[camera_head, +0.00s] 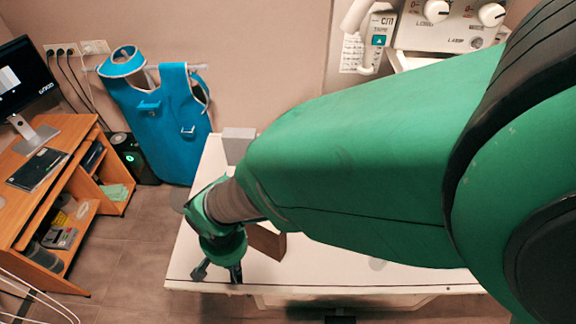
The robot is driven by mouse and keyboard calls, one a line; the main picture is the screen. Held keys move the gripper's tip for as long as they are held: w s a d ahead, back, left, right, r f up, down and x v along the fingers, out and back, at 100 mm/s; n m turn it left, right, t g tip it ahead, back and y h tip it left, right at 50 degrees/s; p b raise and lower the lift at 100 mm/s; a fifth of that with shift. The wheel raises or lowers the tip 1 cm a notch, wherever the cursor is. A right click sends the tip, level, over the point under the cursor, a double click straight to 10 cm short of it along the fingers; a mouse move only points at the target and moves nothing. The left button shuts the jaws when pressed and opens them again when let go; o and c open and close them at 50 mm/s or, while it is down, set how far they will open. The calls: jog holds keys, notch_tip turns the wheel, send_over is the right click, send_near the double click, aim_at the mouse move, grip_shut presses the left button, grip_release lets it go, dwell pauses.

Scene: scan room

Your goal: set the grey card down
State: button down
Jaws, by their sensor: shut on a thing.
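My gripper (219,271) hangs at the end of my green-sleeved arm, over the near left part of the white table (330,280). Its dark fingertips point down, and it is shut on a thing. The held thing is hidden or too small to make out; the grey card is the likely one, but I cannot pick it out there. I cannot tell the height of the fingertips above the table top.
A grey block (238,143) stands at the table's far left edge. A brown block (267,240) is close right of my gripper, partly behind my arm. A wooden desk (60,170) with a monitor (24,78) stands left. A blue apron (165,115) hangs behind.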

notch_tip(320, 180, up, 11)
jog(key=shift+m, duration=0.7)
jog(key=w+d, duration=0.6)
jog(key=d, duration=0.1)
jog(key=w+d+p, duration=0.1)
jog(key=w+d, duration=0.2)
jog(key=d, duration=0.1)
jog(key=shift+w+f, duration=0.1)
jog(key=shift+w, duration=0.1)
jog(key=w+d+m, duration=0.1)
jog(key=w+d, duration=0.3)
jog(key=d, duration=0.5)
notch_tip(320, 180, down, 18)
jog(key=shift+a+p, duration=0.25)
jog(key=shift+p, duration=0.1)
jog(key=shift+w, duration=0.1)
jog(key=w+a, duration=0.2)
jog(key=w, duration=0.3)
jog(key=w+a+f, duration=0.1)
jog(key=w, duration=0.4)
jog(key=w+a, duration=0.2)
jog(key=w, duration=0.2)
jog(key=shift+w+a+f+b, duration=0.3)
jog(key=shift+w, duration=0.1)
jog(key=shift+f, duration=1.75)
